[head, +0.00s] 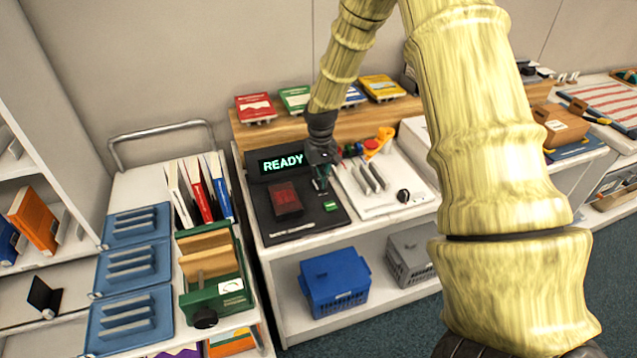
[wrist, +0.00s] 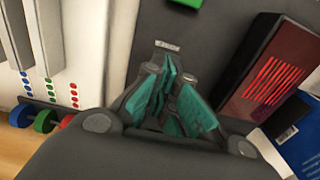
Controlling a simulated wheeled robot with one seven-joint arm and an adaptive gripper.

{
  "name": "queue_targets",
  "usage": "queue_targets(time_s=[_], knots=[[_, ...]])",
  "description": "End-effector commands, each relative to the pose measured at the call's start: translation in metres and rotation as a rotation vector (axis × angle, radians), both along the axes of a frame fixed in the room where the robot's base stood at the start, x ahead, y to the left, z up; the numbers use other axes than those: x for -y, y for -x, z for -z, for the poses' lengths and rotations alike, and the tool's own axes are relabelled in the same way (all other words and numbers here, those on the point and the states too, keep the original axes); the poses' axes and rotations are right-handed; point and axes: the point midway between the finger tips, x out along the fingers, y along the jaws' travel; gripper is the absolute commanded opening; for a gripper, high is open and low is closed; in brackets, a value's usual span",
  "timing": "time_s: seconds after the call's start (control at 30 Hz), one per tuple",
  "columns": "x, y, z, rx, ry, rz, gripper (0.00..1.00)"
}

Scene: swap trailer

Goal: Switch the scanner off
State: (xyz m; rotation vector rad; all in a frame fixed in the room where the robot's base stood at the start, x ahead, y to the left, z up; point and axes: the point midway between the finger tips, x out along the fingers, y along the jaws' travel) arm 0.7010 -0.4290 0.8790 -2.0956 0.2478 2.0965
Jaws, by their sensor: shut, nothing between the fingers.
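The scanner (head: 272,222) is a black flat unit on the white counter. Its display (head: 283,162) is lit and reads "READY" in green. Its raised dark block with a red-lit window (head: 285,198) also shows at the right in the wrist view (wrist: 270,85). A small green part (head: 330,206) is at the scanner's front right, and a green edge shows at the top of the wrist view (wrist: 187,2). My gripper (head: 322,186) is shut and empty, pointing down over the scanner's right side. A small pale label (wrist: 167,45) lies just beyond its teal fingertips; contact cannot be told.
A white panel (head: 385,205) with grey upright plates and a black knob adjoins on the right. Coloured knobs (wrist: 45,120) are close to my gripper. Coloured boxes (head: 255,107) line the wooden shelf behind.

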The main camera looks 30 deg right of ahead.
Motion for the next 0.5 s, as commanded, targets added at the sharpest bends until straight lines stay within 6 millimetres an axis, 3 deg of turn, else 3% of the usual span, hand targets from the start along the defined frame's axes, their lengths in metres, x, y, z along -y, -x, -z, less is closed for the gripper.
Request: queue_targets(time_s=[0.5], knots=[[0.0000,0.0001,0.0064,0.000,0.000,0.000,0.00]])
